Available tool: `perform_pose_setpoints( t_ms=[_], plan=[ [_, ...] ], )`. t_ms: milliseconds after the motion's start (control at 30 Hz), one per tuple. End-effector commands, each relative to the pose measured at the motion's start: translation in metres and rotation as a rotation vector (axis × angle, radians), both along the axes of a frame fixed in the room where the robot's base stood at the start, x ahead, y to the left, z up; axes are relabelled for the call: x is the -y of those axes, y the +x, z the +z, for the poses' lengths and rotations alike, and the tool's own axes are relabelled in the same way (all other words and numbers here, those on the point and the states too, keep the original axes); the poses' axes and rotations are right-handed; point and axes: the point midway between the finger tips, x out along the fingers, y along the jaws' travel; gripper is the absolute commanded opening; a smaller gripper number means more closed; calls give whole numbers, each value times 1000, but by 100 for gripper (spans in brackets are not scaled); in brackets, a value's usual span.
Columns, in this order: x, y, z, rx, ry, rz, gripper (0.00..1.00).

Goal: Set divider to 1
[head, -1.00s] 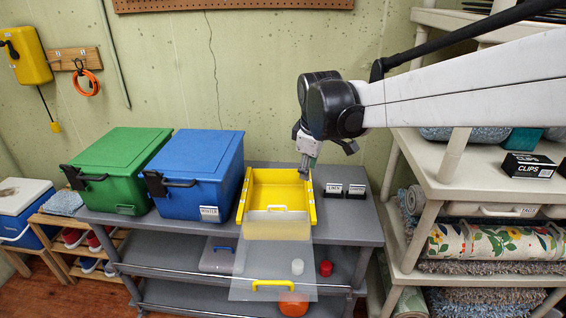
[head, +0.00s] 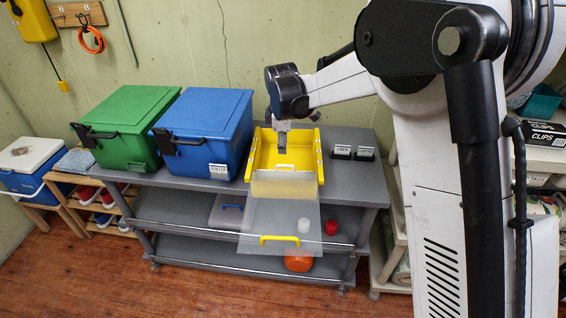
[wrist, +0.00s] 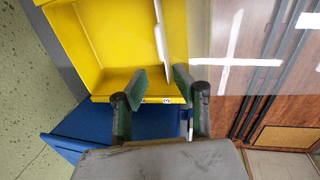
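The yellow bin (head: 320,160) sits on the grey shelf's top, its clear lid (head: 262,225) hanging down in front. A thin white divider (wrist: 161,42) stands inside the bin toward its lid side in the wrist view; its small white edge also shows in the head view (head: 285,167). A label reading 3 (wrist: 167,100) is on the bin's near wall. My gripper (wrist: 160,80) is open at this wall, its fingers apart, one on each side of the divider's near end. I cannot tell whether either finger touches it. In the head view my gripper (head: 282,148) is over the bin.
A blue box (head: 205,130) stands close left of the bin, with a green box (head: 125,125) beyond it. Two small black label holders (head: 353,152) stand to the right. White and red small items (head: 329,228) and an orange one (head: 298,263) are on lower shelves.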

Motion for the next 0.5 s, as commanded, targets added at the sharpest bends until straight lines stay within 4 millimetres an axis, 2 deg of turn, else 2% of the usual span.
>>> perform_pose_setpoints(
  t_ms=[33,300,500],
  plan=[
    [0,2,-11,0,0,0,27],
    [0,12,-59,0,0,-1,27],
    [0,17,-84,0,0,-1,27]
  ],
)
